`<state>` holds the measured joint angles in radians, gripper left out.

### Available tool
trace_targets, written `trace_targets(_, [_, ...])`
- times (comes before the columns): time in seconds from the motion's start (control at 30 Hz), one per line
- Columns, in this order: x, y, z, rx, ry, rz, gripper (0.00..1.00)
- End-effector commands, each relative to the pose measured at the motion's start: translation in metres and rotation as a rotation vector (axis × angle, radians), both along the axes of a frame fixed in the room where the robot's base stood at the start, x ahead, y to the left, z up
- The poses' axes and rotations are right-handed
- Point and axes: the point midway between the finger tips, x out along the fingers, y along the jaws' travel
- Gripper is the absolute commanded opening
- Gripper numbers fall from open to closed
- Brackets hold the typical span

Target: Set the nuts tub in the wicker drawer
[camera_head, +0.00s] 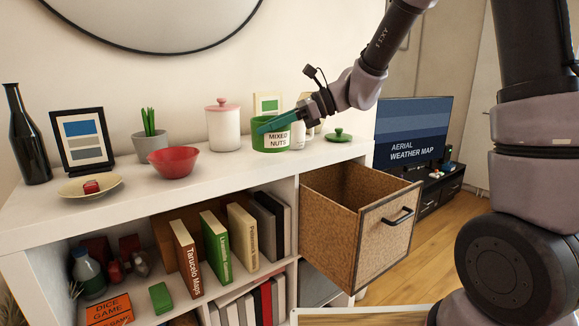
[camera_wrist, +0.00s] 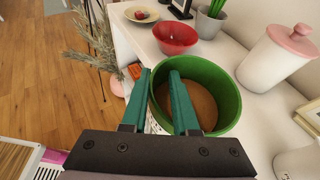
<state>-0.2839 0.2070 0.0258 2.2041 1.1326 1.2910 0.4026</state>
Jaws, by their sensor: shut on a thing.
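The nuts tub (camera_head: 272,141) is a green tub with a white "MIXED NUTS" label, standing on the white shelf top. In the wrist view the tub (camera_wrist: 228,88) is open, with brown contents inside. My gripper (camera_head: 268,126) reaches it from the right and is shut on its wall. In the wrist view my gripper's green fingers (camera_wrist: 159,76) straddle the wall, one inside and one outside. The wicker drawer (camera_head: 385,238) is pulled out of the shelf at the right, below the top. Its visible inside looks empty.
A white jar with a pink lid (camera_head: 223,128), a red bowl (camera_head: 174,162) and a potted plant (camera_head: 150,143) stand left of the tub. A green lid (camera_head: 339,135) lies to its right. Picture frames stand behind. Books fill the shelf below.

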Motion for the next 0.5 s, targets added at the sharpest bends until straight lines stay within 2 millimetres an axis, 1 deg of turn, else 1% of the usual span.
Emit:
trace_targets(0.03, [0.005, -0.012, -0.004, -0.001, 0.000, -0.044, 0.00])
trace_targets(0.17, [0.024, -0.048, -0.017, 0.000, 0.004, -0.185, 0.00])
trace_targets(0.27, [0.043, -0.085, -0.031, -0.001, 0.004, -0.327, 0.00])
trace_targets(0.3, [0.052, -0.104, -0.038, -0.003, 0.005, -0.398, 0.00])
trace_targets(0.37, [0.067, -0.133, -0.050, -0.004, 0.005, -0.513, 0.00])
trace_targets(0.4, [0.077, -0.153, -0.057, -0.004, 0.007, -0.591, 0.00])
trace_targets(0.47, [0.093, -0.183, -0.069, -0.005, 0.006, -0.707, 0.00])
trace_targets(0.5, [0.103, -0.203, -0.076, -0.005, 0.006, -0.784, 0.00])
